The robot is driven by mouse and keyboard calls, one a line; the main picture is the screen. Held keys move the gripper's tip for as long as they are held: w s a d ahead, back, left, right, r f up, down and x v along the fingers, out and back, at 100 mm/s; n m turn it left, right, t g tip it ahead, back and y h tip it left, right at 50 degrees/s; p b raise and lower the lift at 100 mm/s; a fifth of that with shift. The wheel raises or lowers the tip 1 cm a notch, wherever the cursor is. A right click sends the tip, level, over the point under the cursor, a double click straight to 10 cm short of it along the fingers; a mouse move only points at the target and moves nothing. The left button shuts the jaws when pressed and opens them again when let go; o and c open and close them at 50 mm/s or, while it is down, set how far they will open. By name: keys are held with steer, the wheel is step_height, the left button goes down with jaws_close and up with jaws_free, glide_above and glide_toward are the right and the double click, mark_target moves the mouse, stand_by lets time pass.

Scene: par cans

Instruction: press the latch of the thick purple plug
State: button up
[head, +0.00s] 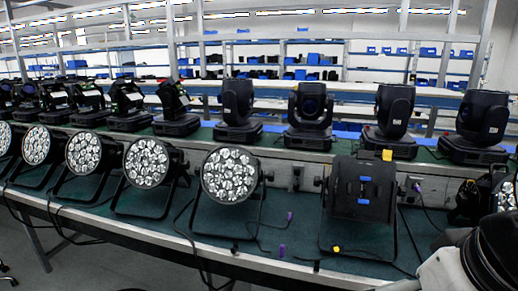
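Small purple plugs show on the green bench top in the head view. One purple plug (282,250) stands near the front edge, between two par cans, and looks the thickest. A smaller purple plug (289,216) is just behind it. Another purple piece (417,187) is at the right, beside the back panel. The latch is too small to make out. Part of my arm fills the lower right corner, to the right of these plugs. My gripper's fingers do not show.
A row of par cans stands on the green bench (160,226); a lit-face one (229,174) is left of the plugs. A black par can (362,190) turned away is right of them. Cables hang over the front edge. Moving-head lamps (310,112) line the raised shelf behind.

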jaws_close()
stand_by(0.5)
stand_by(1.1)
